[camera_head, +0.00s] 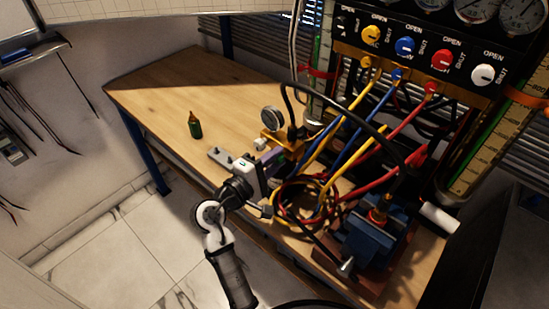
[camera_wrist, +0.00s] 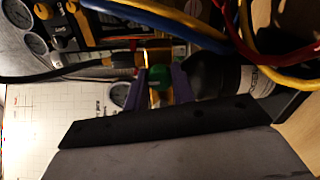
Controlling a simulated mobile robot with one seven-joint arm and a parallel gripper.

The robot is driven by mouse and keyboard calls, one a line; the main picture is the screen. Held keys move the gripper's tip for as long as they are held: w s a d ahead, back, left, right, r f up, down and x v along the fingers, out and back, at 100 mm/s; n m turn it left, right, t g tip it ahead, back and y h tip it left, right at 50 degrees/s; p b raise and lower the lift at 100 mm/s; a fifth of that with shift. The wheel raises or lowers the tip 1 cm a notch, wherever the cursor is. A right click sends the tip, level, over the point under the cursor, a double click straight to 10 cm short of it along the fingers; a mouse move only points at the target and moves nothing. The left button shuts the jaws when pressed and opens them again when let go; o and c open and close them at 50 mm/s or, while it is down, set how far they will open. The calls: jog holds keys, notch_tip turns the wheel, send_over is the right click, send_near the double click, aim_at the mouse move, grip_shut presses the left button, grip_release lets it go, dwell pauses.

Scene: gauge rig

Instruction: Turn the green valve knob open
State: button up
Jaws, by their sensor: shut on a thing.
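The green valve knob (camera_wrist: 160,76) shows in the wrist view between the two purple fingers of my gripper (camera_wrist: 160,84). The fingers are shut on the knob, one on each side. In the head view my gripper (camera_head: 276,155) reaches over the bench beside a yellow fitting (camera_head: 271,138) with a small round gauge (camera_head: 270,119). The knob is hidden there behind the fingers and hoses. How far the knob is turned cannot be told.
Yellow, blue and red hoses (camera_head: 345,150) crowd the bench right of my gripper. A blue vise (camera_head: 366,246) stands front right. A panel (camera_head: 420,50) with coloured knobs rises behind.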

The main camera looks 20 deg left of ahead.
jog(key=o, duration=1)
jog(key=b+v, duration=0.4)
jog(key=v, duration=1)
jog(key=shift+w, duration=0.1)
